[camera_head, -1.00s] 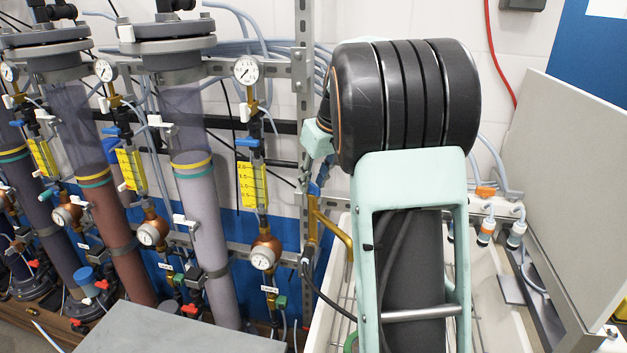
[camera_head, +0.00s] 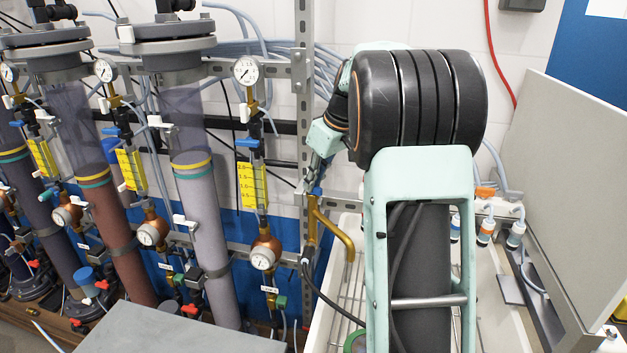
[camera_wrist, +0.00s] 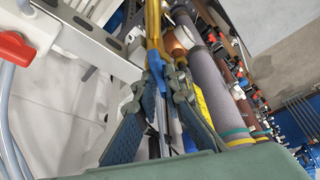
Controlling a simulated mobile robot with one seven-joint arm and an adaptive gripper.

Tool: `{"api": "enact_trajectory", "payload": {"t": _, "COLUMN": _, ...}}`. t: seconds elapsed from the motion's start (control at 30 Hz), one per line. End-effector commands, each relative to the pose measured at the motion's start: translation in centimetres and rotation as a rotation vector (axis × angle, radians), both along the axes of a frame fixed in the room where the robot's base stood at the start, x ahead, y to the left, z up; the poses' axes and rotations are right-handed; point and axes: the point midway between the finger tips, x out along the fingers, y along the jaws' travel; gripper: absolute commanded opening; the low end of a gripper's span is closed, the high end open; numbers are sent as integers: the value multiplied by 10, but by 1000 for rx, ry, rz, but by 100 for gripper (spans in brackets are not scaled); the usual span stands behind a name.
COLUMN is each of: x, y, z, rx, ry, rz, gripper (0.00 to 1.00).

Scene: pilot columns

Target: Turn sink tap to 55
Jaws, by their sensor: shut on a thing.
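The sink tap (camera_head: 338,232) is a brass pipe with a curved spout over the white sink. It stands left of my arm in the head view, and its brass body also shows at the top of the wrist view (camera_wrist: 153,28). Its blue lever (camera_wrist: 157,72) lies between my fingertips in the wrist view. My gripper (camera_wrist: 166,84) is shut on this lever. In the head view my gripper (camera_head: 314,180) is small and sits at the top of the tap; the lever is mostly hidden there.
A metal upright (camera_head: 302,90) stands close behind the tap. Clear columns (camera_head: 193,150) with gauges, valves and hoses fill the left. A grey panel (camera_head: 575,180) stands at the right. The white sink (camera_head: 325,325) lies below the tap, partly hidden by my arm.

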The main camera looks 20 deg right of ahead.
Motion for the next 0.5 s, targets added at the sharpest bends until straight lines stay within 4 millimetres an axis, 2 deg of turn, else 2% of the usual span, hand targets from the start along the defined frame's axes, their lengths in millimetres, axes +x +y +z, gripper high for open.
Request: {"api": "enact_trajectory", "payload": {"t": 0.5, "x": 2, "y": -2, "z": 3, "rx": 2, "ry": -3, "rz": 459, "gripper": 0}}
